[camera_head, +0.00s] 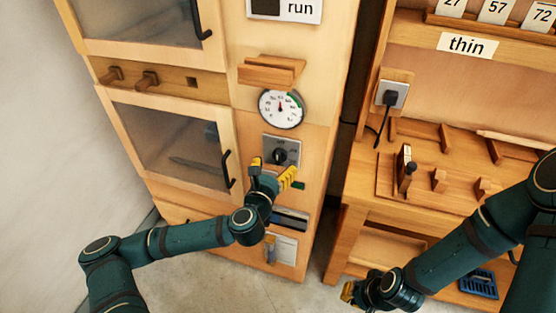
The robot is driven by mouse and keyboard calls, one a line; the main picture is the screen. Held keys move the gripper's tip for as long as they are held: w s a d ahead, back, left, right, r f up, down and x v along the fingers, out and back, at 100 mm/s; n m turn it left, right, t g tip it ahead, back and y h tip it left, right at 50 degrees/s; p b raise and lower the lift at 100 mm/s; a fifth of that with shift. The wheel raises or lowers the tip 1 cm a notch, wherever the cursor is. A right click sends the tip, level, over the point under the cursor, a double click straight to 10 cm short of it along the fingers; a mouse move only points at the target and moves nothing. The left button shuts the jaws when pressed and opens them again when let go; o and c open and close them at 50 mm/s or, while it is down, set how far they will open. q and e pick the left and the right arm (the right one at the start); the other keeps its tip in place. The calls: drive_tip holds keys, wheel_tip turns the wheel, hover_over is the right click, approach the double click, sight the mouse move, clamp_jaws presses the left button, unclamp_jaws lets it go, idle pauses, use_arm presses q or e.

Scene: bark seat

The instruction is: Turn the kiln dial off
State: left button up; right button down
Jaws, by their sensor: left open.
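The kiln dial (279,156) is a dark round knob on a grey square plate (295,146), on the front panel of the wooden kiln cabinet. Its pointer setting is too small to read. My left gripper (272,172), with yellow fingertips, is open just below the dial, one finger to its lower left and one to its lower right. I cannot tell whether the fingers touch the dial. My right gripper (348,291) is low near the floor in front of the workbench, mostly hidden by its own wrist.
A round gauge (281,109) and a wooden ledge (270,72) are above the dial. Kiln doors with dark handles (229,169) are on the left. A workbench (420,192) with wooden pieces stands on the right. A blue crate (478,283) sits low right.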

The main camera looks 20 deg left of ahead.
use_arm(q)
drive_tip(key=shift+s+a, duration=0.1)
drive_tip(key=shift+s, duration=2.15)
drive_tip(key=s+d+f+m+g+h, duration=0.3)
drive_tip(key=d+f+m+h, duration=0.1)
drive_tip(key=d+m, duration=0.25)
drive_tip(key=s+d+f+m+g+h, duration=0.2)
drive_tip(key=d+f+m+h, duration=0.15)
drive_tip(key=d+m, duration=0.35)
drive_tip(key=s+d+f+m+g+h, duration=0.1)
drive_tip(key=s+d+f+m+g, duration=0.4)
drive_tip(key=s+f+m+g, duration=0.35)
drive_tip(key=s+a+f+m+g+y, duration=0.3)
drive_tip(key=a+m+y, duration=0.2)
drive_tip(key=a+m, duration=0.6)
drive_tip(key=shift+a+f+m, duration=0.2)
drive_tip(key=shift+m, duration=0.4)
